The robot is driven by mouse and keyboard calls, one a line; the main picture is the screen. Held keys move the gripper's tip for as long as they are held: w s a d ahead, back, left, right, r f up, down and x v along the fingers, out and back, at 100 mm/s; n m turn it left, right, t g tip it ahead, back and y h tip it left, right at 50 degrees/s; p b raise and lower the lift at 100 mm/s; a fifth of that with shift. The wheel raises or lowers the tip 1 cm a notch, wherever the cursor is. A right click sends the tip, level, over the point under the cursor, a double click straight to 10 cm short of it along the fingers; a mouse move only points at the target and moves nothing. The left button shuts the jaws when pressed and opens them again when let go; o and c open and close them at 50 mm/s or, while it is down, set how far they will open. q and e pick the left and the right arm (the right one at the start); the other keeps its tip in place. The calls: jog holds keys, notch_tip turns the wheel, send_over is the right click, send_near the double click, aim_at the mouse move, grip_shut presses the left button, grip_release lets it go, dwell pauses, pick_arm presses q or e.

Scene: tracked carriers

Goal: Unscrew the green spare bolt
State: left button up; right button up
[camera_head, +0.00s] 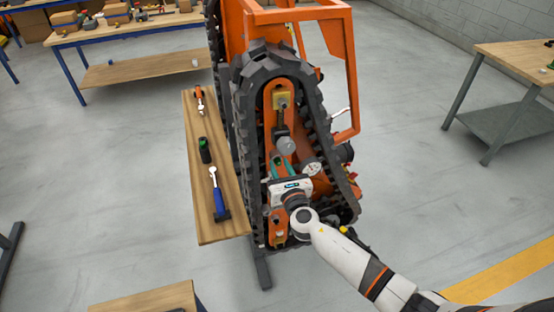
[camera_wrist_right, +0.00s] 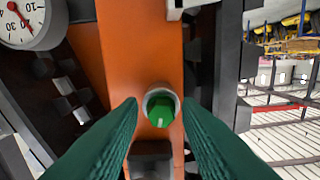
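The green bolt (camera_wrist_right: 161,111) shows in the right wrist view, end-on inside a grey round collar on the orange plate (camera_wrist_right: 140,60) of the tracked carrier. My right gripper (camera_wrist_right: 160,104) is open, its two green fingers on either side of the bolt with gaps to both. In the head view my right gripper (camera_head: 279,166) is at the carrier's orange inner frame, inside the black track (camera_head: 247,150). I cannot make out the bolt in the head view. My left gripper is not in view.
A gauge (camera_head: 311,170) sits close to the right of my right gripper. A narrow wooden bench (camera_head: 200,225) left of the track holds a dark green bottle (camera_head: 205,150), a blue-handled tool (camera_head: 218,195) and an orange-handled tool (camera_head: 199,98). A table (camera_head: 520,56) stands at right.

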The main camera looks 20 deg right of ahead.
jog(key=shift+f, duration=0.1)
jog(key=m+b, duration=0.4)
jog(key=m, duration=0.6)
jog(key=shift+b, duration=0.35)
jog(key=m+b, duration=0.1)
jog(key=m, duration=0.3)
jog(key=shift+m+b, duration=0.4)
jog(key=shift+m, duration=0.8)
jog(key=m, duration=0.4)
jog(key=shift+a, duration=0.1)
jog(key=m, duration=0.5)
jog(key=shift+r, duration=0.2)
jog(key=m, duration=0.4)
jog(key=shift+p, duration=0.4)
